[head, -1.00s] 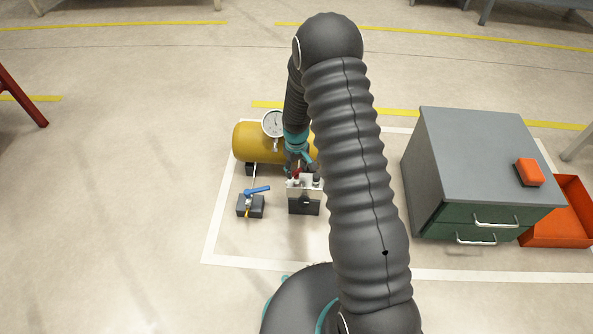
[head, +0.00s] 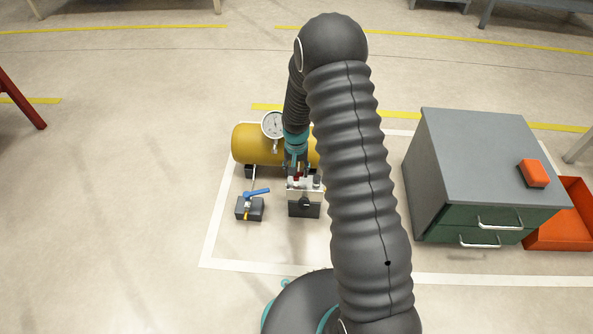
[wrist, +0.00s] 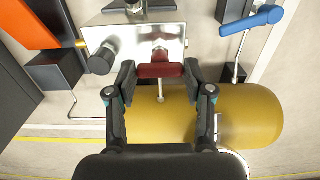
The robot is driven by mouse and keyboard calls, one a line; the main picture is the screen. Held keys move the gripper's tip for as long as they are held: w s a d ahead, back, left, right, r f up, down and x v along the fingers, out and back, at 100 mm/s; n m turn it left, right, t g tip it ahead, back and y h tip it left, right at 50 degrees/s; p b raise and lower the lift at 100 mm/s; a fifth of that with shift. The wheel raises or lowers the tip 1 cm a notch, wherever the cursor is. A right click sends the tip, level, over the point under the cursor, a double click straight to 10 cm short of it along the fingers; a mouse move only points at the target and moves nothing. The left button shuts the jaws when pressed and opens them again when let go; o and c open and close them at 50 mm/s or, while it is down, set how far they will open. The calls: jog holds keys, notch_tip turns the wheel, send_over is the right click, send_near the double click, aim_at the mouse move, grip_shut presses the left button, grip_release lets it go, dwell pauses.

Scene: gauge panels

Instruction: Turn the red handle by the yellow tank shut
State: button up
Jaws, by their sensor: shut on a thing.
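The red handle (wrist: 160,70) sits on a metal valve block in the wrist view, and a little red shows in the head view (head: 296,178). My gripper (wrist: 158,72) is shut on the red handle, with a finger at each end of it. The handle lies crosswise in the wrist picture. The yellow tank (head: 258,146) lies behind the valve block in the head view, partly hidden by my arm; it also shows in the wrist view (wrist: 250,115).
A round gauge (head: 273,124) stands by the tank. A blue-handled valve (head: 257,191) on a dark block is left of the metal block (head: 304,205). A grey cabinet (head: 480,150) with green drawers stands right, bearing an orange-red block (head: 534,173); an orange bin (head: 570,215) is beside it.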

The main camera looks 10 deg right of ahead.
dwell(0.5)
jog(key=o, duration=1.2)
jog(key=shift+c, duration=0.2)
jog(key=shift+r, duration=0.1)
notch_tip(320, 180, up, 12)
